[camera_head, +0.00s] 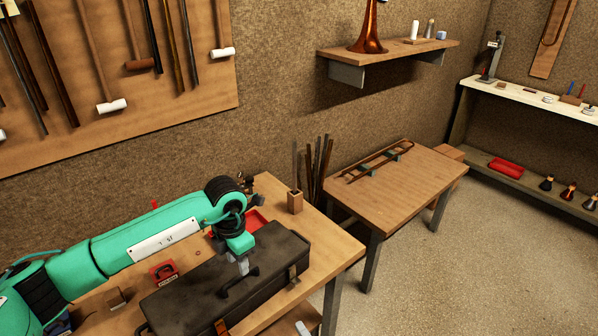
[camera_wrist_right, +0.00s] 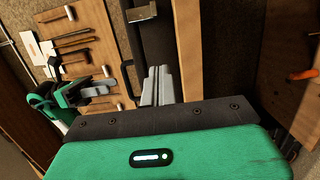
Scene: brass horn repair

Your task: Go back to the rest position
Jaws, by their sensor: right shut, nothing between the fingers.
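My left arm reaches in from the left in the head view. Its left gripper (camera_head: 242,268) points down over the black case (camera_head: 195,290), close to the case's handle (camera_head: 238,284). I cannot tell whether it touches the handle or whether its jaws are open. In the right wrist view my left gripper (camera_wrist_right: 98,88) also shows, at the left. My right gripper (camera_wrist_right: 158,86) is shut and empty, its two grey fingers side by side. The head view does not clearly show my right gripper.
The case lies on a wooden bench (camera_head: 338,262) with a red tray (camera_head: 256,220) and a wooden holder (camera_head: 295,202) behind it. A smaller table (camera_head: 420,185) with a brass slide stands to the right. Shelves line the walls. The floor (camera_head: 430,285) at the right is clear.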

